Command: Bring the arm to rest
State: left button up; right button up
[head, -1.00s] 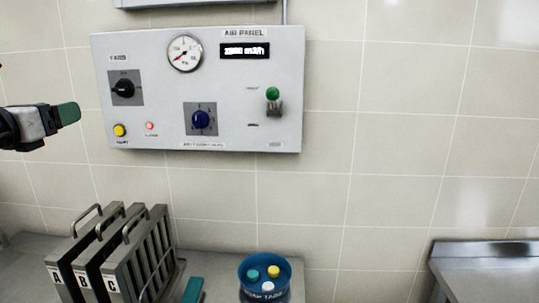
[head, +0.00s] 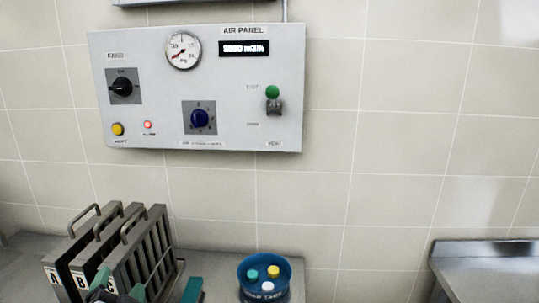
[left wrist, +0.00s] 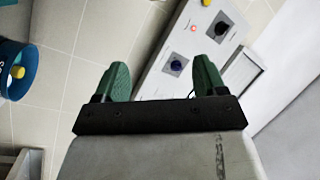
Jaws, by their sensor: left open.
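My left gripper (head: 117,287) shows at the bottom left of the head view, low in front of the rack of lettered panels. Its green fingertips are apart. In the left wrist view the two green fingers (left wrist: 161,78) stand wide apart with nothing between them. Behind them the air panel shows at a slant, some way off. My right gripper is in neither view.
The grey air panel (head: 240,75) with gauge, knobs and a green-tipped lever hangs on the tiled wall. The metal rack (head: 150,235) stands on the counter. A blue tub (head: 247,284) of coloured caps is to its right. A metal counter (head: 485,257) is far right.

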pick_arm(q)
jog(key=s+d+f+n+g+h, duration=0.1)
jog(key=s+d+f+n+g, duration=0.25)
jog(key=s+f+g, duration=0.9)
jog(key=s+d+f+n+g+h, duration=0.25)
jog(key=s+d+f+h, duration=0.2)
jog(key=s+f, duration=0.55)
jog(key=s+f+m+g, duration=0.1)
jog(key=s+f+g, duration=0.15)
jog(key=f, duration=2.25)
jog(key=s+a+f, duration=0.2)
jog(key=s+f, duration=1.3)
jog(key=s, duration=0.1)
jog(key=shift+s+a+f, duration=0.25)
jog(key=shift+s+a, duration=0.1)
